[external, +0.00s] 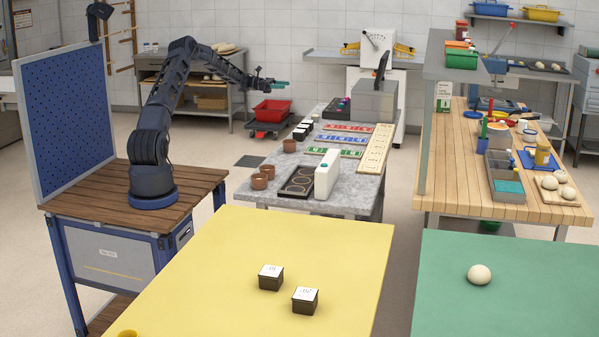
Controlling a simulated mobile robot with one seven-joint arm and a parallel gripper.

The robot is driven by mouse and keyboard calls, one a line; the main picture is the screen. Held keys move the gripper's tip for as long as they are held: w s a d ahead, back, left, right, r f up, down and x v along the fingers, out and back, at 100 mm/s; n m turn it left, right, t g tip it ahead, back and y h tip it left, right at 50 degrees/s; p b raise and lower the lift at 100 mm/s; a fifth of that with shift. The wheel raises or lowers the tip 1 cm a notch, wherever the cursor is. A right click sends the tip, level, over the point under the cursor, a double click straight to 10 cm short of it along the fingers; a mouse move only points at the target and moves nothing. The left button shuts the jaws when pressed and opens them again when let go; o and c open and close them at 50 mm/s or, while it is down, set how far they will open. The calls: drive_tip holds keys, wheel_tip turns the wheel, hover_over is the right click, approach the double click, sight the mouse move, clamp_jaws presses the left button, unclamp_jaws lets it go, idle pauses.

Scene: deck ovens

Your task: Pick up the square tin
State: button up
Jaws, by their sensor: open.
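Two small dark square tins with white labelled tops stand on the yellow table: one is the left tin (271,278), the other the right tin (305,300), slightly nearer the camera. I cannot tell which one the task means. My gripper (272,84) is open and empty, raised in the air above and behind that row in the picture, well apart from all the tins. The label writing is too small to read.
The grey table (353,192) also holds brown cups (260,181), a dark tray (299,180), a white canister (327,173) and coloured strips. A red bin (273,111) stands behind. The green table (540,290) carries a dough ball (479,274). Most of the yellow table (215,270) is clear.

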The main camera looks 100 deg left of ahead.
approach(302, 131)
drive_tip(key=w, duration=0.4)
drive_tip(key=shift+w+d+f, duration=0.1)
drive_tip(key=shift+w+f, duration=0.1)
drive_tip(key=shift+w, duration=0.2)
drive_tip(key=shift+w+r, duration=0.15)
drive_tip(key=shift+w, duration=2.55)
drive_tip(key=shift+a, duration=0.2)
drive_tip(key=c, duration=0.9)
drive_tip(key=shift+o, duration=0.2)
drive_tip(key=shift+r, duration=0.1)
wheel_tip(302, 131, up, 20)
